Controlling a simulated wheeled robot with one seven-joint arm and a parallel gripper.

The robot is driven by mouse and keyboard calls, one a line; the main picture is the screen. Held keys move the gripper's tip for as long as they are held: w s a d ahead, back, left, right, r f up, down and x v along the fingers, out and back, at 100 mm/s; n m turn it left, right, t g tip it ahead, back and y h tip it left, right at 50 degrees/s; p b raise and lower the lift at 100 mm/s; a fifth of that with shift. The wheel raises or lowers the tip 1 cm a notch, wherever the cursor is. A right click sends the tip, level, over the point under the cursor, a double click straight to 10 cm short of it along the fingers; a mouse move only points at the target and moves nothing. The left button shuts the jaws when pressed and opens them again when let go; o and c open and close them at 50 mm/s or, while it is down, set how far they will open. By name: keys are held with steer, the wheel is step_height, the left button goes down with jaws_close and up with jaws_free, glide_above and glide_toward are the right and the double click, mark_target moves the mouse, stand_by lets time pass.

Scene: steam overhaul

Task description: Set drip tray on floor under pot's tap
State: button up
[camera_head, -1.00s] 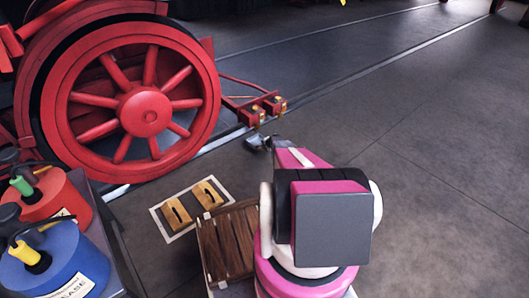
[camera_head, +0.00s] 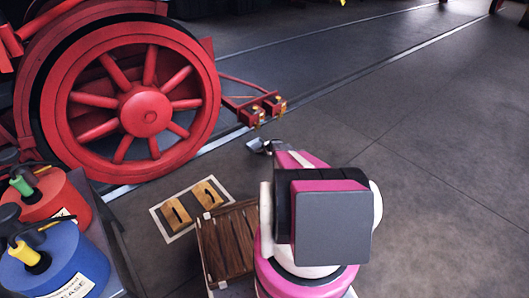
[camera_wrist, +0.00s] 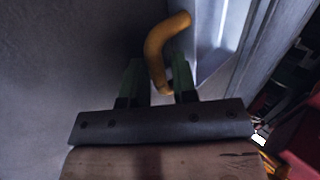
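My gripper (camera_head: 263,146) is small and dark at the end of my pink arm, low beside the engine's front. In the wrist view its two green fingers (camera_wrist: 158,84) stand apart, with an orange curved bar (camera_wrist: 162,48) between or just beyond them. I cannot tell whether they touch the bar, or whether it is a tap or a handle. A grey, shiny shape shows at the gripper in the head view, too small to tell as tray or fingers. I cannot make out the drip tray or the pot for certain.
The red spoked wheel (camera_head: 130,105) stands at the left. Red beam ends with brass fittings (camera_head: 272,107) project near my gripper. Wooden blocks (camera_head: 190,205) and a slatted wooden crate (camera_head: 228,245) are in front. Red and blue cans (camera_head: 62,262) stand lower left. The right floor is clear.

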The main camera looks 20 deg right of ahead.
steer(key=v, duration=1.2)
steer(key=s+a+r+n+g, duration=0.2)
steer(key=s+a+r+n, duration=0.2)
steer(key=s+a+r, duration=0.75)
steer(key=s+a+r+n+g, duration=0.2)
steer(key=s+a+r+n, duration=0.2)
steer(key=s+a+r, duration=0.75)
steer(key=s+a+r+n+g+h, duration=0.1)
steer(key=s+a+r+n, duration=0.2)
steer(key=s+r, duration=0.8)
steer(key=s+a+r+n+g+h, duration=0.1)
steer(key=s+a+r, duration=0.4)
steer(key=s+r, duration=0.5)
steer(key=shift+s+a+r+n+g+h, duration=0.4)
steer(key=shift+s+n+g, duration=0.4)
steer(key=shift+s+n, duration=0.15)
